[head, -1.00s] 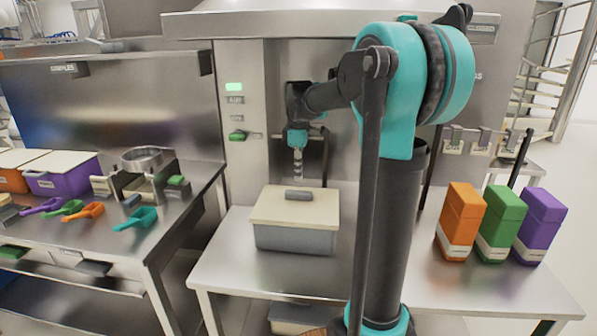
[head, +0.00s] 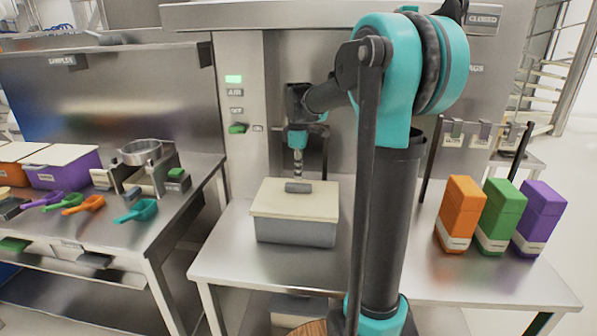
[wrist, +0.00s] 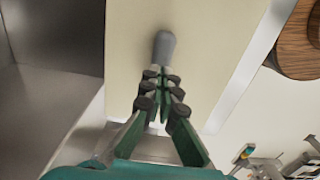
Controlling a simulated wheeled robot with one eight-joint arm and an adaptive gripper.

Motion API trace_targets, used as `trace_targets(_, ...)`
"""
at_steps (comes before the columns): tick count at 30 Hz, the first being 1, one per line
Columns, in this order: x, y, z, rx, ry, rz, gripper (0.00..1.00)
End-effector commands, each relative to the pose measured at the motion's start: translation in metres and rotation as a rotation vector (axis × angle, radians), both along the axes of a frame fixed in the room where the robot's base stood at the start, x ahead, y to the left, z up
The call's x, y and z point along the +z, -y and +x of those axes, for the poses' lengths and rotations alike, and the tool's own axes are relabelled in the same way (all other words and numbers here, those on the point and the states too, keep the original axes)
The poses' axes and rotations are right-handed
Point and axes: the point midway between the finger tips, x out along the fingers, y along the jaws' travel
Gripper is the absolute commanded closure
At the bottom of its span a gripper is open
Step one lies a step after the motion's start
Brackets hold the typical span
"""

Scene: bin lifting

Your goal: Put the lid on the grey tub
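The grey tub (head: 295,231) stands on the steel table left of my arm. A flat cream lid (head: 272,200) with a grey handle (head: 298,188) lies level across its top; I cannot tell whether its edges are fully seated. The lid (wrist: 215,45) fills much of the wrist view, with its handle (wrist: 164,46) just beyond my fingertips. My gripper (head: 298,175) points down at the handle, at its rear side in the head view. In the wrist view my gripper's fingers (wrist: 161,82) are close together near the handle's end. Whether they touch it is unclear.
Orange (head: 461,215), green (head: 501,218) and purple (head: 540,218) boxes stand on the table at right. A side bench (head: 190,205) at left holds coloured scoops and bins. A steel cabinet wall is behind. The table front is clear.

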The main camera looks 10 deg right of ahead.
Motion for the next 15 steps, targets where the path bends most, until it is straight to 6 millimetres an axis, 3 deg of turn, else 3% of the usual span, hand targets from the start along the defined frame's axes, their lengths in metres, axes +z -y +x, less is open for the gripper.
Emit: trace_targets(15, -0.014, 0.0, 0.0, 0.0, 0.0, 0.0, 1.0)
